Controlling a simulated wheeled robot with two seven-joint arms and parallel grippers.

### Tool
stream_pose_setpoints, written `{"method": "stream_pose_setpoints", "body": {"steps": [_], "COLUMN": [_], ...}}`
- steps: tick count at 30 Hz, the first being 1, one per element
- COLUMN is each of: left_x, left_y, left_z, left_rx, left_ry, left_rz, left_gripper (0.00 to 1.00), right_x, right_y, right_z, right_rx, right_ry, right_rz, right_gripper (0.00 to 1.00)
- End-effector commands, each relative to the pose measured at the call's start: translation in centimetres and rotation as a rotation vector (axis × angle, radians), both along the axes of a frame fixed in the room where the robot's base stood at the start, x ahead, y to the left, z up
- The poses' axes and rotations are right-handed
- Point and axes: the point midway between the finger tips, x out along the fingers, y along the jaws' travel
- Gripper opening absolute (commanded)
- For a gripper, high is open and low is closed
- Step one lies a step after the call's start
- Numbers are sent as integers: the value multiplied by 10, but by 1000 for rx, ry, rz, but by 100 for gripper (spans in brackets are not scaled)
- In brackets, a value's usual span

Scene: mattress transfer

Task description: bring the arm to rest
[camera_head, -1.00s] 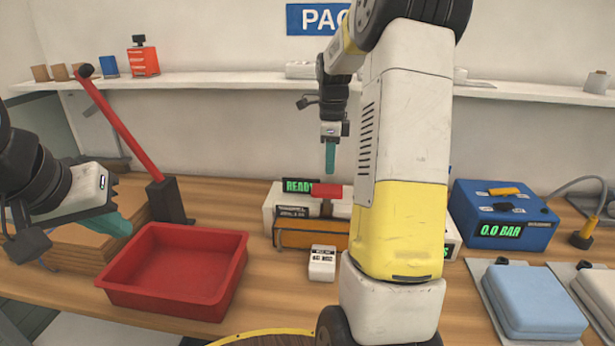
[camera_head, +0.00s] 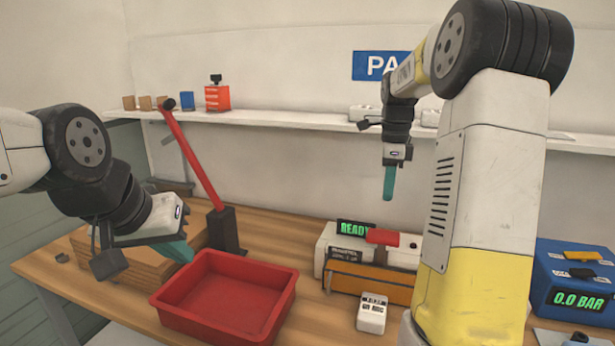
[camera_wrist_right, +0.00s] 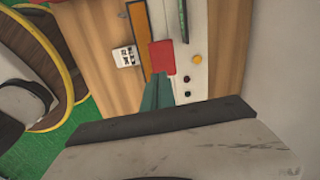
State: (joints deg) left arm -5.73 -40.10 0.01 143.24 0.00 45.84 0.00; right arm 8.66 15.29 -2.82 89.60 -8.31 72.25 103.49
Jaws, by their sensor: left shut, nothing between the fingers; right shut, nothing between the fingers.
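My left gripper (camera_head: 178,249) is shut and empty, its teal fingers pointing down to the right just behind the left rear corner of the red tray (camera_head: 228,295). My right gripper (camera_head: 389,196) is raised, shut and empty, with its teal fingers pointing down above the bench, near the white machine with the READY display (camera_head: 356,229). In the right wrist view the teal fingers (camera_wrist_right: 157,93) lie close together, with the machine's red part (camera_wrist_right: 162,57) beyond them. My right forearm hides part of the bench.
A press with a red lever (camera_head: 193,155) stands behind the tray, beside stacked brown boards (camera_head: 130,250). A small white box (camera_head: 372,314) sits before the machine. A blue box reading 0.0 BAR (camera_head: 575,275) is at right. A shelf (camera_head: 290,119) runs along the wall.

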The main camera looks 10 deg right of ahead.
Motion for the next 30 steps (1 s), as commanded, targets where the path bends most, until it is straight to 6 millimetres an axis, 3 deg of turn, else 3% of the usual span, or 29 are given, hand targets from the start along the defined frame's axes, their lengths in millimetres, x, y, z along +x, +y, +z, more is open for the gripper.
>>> {"method": "stream_pose_setpoints", "body": {"steps": [5,10,14,19,24,30], "left_x": [0,0,0,0,0,0], "left_y": [0,0,0,0,0,0], "left_z": [0,0,0,0,0,0], "left_rx": [0,0,0,0,0,0], "left_ry": [0,0,0,0,0,0], "left_rz": [0,0,0,0,0,0], "left_gripper": [0,0,0,0,0,0], "right_x": [-38,-96,-143,-196,-227,-236], "right_y": [34,77,106,135,150,154], "right_z": [30,51,54,43,29,23], "right_rx": [-2,-54,-135,-279,-398,-444], "right_ry": [-106,-249,-354,-462,-518,-531], "right_rz": [340,828,1194,1614,1866,1953], "right_gripper": [0,0,0,0,0,0]}}
